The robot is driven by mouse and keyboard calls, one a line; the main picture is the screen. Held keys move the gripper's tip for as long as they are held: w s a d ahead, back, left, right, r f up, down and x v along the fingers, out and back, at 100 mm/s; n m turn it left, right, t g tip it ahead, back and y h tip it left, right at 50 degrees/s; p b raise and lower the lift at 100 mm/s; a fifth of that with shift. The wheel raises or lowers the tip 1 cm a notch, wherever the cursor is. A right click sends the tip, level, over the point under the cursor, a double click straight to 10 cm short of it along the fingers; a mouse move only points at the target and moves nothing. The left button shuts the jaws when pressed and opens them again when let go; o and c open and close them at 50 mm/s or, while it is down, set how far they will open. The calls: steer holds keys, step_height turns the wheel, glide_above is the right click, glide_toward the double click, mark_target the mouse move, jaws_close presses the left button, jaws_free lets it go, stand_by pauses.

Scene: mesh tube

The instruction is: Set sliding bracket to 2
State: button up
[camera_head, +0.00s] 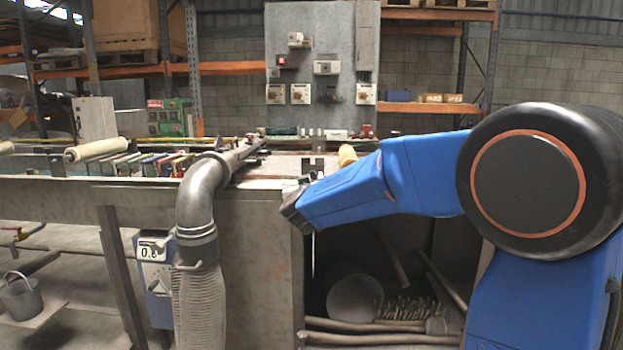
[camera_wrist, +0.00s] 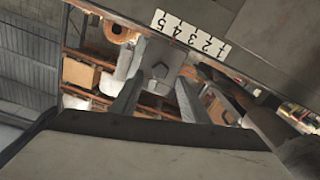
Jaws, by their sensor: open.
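A white number scale (camera_wrist: 190,36), marked 5 to 1 from left to right, shows at the top of the wrist view on a grey metal surface. A grey block with a dark angular mark, apparently the sliding bracket (camera_wrist: 160,58), shows just below the scale's 5-to-3 part. Its exact setting cannot be read. My gripper (camera_wrist: 160,77) is open, its two grey fingers apart and pointing toward the block. The block appears between the fingertips; contact cannot be judged. In the head view, my blue arm reaches left to the bench edge; the fingers and scale cannot be made out there.
A grey metal bench (camera_head: 250,260) runs across the head view. A thick grey pipe and hose (camera_head: 198,235) stands left of my arm. An open compartment (camera_head: 385,265) with rods lies below the arm. An orange ring-shaped part (camera_wrist: 118,29) is left of the scale.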

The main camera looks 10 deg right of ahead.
steer(key=v, duration=1.3)
steer(key=shift+s, duration=0.15)
steer(key=s+f+n+g+y, duration=0.2)
steer(key=s+f+y, duration=0.25)
steer(key=s, duration=0.35)
steer(key=s+f+n+g+y, duration=0.2)
steer(key=s+f+g+y, duration=0.1)
steer(key=s+y, duration=0.3)
steer(key=s+d+f+m+g+h, duration=0.1)
steer(key=s+d+f+g, duration=0.1)
steer(key=s, duration=0.6)
steer(key=s+d+f+m+g+h, duration=0.1)
steer(key=s+d+f+g+h, duration=0.1)
steer(key=s+f, duration=0.5)
steer(key=s+d+f+m+g+h, duration=0.1)
steer(key=s+d+f+g+h, duration=0.1)
steer(key=s+d+f, duration=0.3)
steer(key=s+g, duration=0.1)
steer(key=s, duration=0.3)
steer(key=shift+s+d, duration=0.3)
steer(key=shift+s, duration=0.1)
